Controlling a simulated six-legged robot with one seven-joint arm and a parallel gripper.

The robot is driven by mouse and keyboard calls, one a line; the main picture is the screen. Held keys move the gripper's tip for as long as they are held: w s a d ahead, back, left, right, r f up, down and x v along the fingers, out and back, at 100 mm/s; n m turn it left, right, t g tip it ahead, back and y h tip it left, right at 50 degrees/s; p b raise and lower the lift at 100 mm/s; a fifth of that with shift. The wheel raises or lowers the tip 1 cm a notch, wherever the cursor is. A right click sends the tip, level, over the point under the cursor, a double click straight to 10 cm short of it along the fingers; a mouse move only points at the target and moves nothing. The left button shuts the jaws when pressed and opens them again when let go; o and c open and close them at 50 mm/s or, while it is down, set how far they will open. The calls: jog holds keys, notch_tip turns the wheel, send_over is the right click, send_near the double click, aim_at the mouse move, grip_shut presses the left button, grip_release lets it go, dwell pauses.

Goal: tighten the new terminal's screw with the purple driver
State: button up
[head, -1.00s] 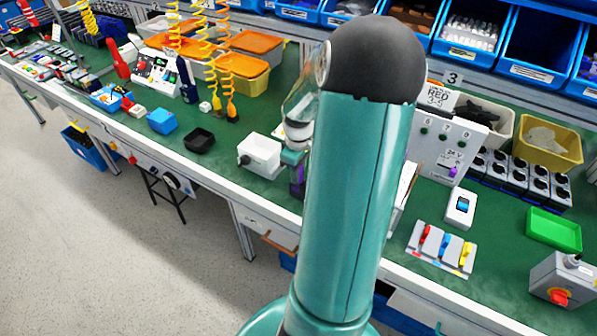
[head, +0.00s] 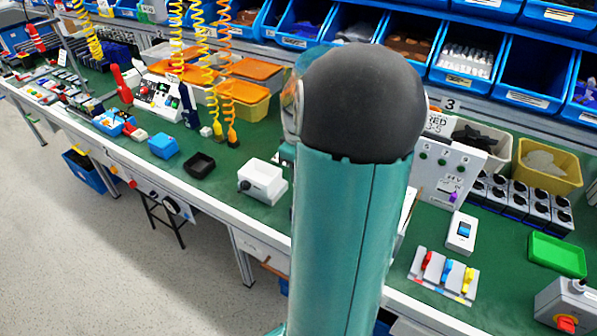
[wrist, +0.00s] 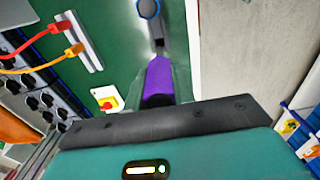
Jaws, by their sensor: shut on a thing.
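The purple driver (wrist: 159,78) shows in the wrist view, its handle rising from behind the dark edge of my gripper (wrist: 158,103). My gripper is shut on it; the fingertips are mostly hidden. Beyond the handle a dark grey part with a round, blue-rimmed end (wrist: 149,9) is in line with it. I cannot tell whether the driver touches that part. In the head view my arm hides the gripper and driver. A white box with a black knob (head: 262,182) stands on the bench just left of my arm. I cannot make out the new terminal or its screw.
A grey panel with green lights (head: 445,165) stands right of my arm. A white device with a blue screen (head: 461,232), a plate of coloured levers (head: 443,274) and a green tray (head: 557,254) lie right. A black tray (head: 200,165) is left. Coiled cables hang at back left.

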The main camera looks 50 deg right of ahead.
grip_shut()
jog(key=shift+r, duration=3.75)
